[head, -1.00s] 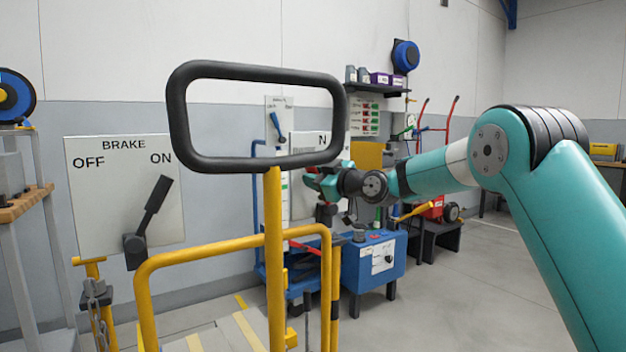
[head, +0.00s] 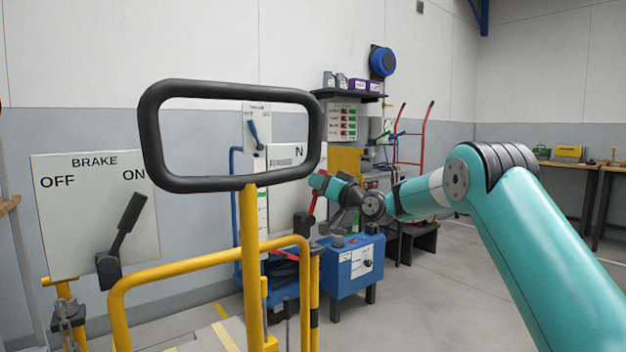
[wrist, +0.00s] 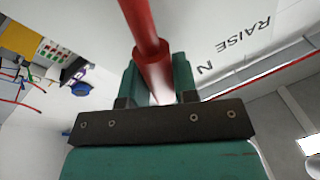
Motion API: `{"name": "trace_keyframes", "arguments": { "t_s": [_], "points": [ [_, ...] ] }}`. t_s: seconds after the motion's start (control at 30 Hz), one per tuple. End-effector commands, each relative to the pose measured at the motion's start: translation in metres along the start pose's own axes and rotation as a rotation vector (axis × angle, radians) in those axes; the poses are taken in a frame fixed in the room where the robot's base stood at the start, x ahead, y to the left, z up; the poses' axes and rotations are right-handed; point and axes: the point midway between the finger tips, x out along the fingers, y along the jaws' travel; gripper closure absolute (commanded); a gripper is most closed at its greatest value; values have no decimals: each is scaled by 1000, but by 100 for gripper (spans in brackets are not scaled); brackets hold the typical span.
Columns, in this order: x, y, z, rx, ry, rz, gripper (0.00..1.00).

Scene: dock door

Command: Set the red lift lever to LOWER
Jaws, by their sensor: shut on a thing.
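The red lift lever (head: 312,204) stands tilted beside its white panel (head: 285,157), on which an N shows. The black loop handle partly covers that panel. My gripper (head: 322,183) is at the lever's upper end. In the wrist view the red lever (wrist: 148,45) runs down between the two teal fingers of my gripper (wrist: 158,80), which is shut on it. The panel's words RAISE and N (wrist: 235,45) show upside down at the right. LOWER cannot be read in either view.
A black loop handle on a yellow post (head: 250,240) and a yellow rail (head: 210,268) stand in front. A BRAKE board (head: 75,215) with a black lever is at left. A blue machine (head: 345,280) sits below my gripper. The floor at right is clear.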

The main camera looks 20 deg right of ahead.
Motion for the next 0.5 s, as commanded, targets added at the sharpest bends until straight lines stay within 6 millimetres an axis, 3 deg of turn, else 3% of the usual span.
{"name": "trace_keyframes", "arguments": {
  "t_s": [0.5],
  "points": [
    [-5,24,2,225,45,33,100]
  ]
}}
